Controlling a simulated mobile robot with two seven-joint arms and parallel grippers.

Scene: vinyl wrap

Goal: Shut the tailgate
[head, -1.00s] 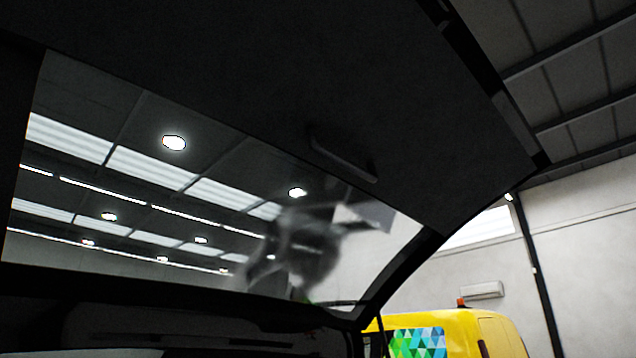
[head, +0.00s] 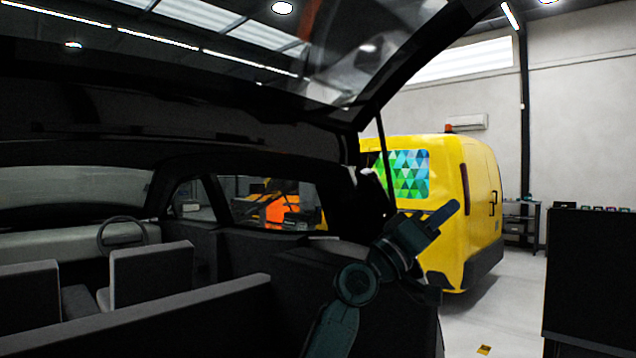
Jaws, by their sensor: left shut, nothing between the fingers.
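The raised tailgate (head: 330,75) of the dark car hangs open across the top of the head view. Its glass shows, but the upper part of its inner panel is out of frame. A thin strut (head: 385,155) runs down from its right side to the car body. My left gripper (head: 448,214) is shut and empty. It is at the right rear edge of the car opening, below the tailgate and apart from it, with the yellow van behind it. My right gripper is not in view.
The open car rear shows seats (head: 150,275) and a steering wheel (head: 121,232). A yellow van (head: 475,200) stands behind on the right. A black cabinet (head: 592,280) is at the right edge.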

